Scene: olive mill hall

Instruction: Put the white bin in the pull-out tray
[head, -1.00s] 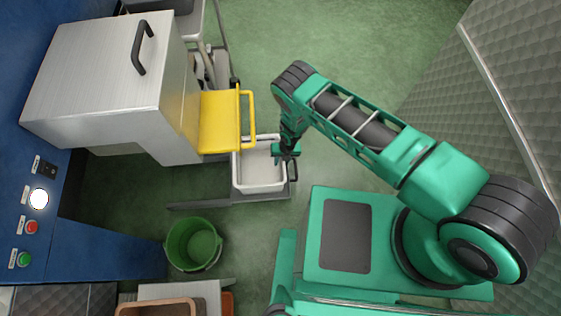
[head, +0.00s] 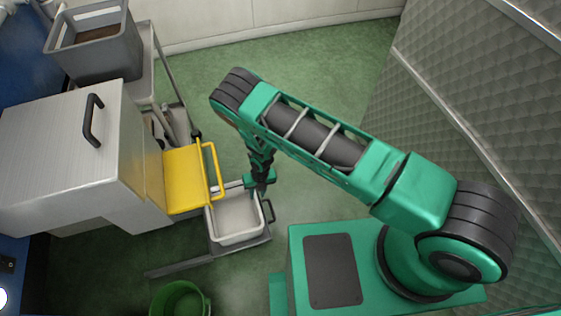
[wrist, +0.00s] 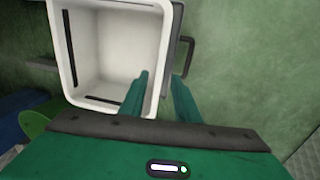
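The white bin (head: 237,216) is an open, empty rectangular tub. It stands upright in the grey pull-out tray (head: 252,245), which sticks out low beside the machine with its dark handle at the right. The bin also shows in the wrist view (wrist: 115,48), with the tray's handle (wrist: 188,55) to its right. My gripper (head: 260,186) is over the bin's upper right rim in the head view.
A yellow flap with a bar handle (head: 190,180) overhangs the bin's left edge. The steel machine housing (head: 70,150) stands left. A cart with a grey crate (head: 95,52) is behind it. A green bucket (head: 180,300) is at the bottom. The green floor (head: 290,65) at the back is clear.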

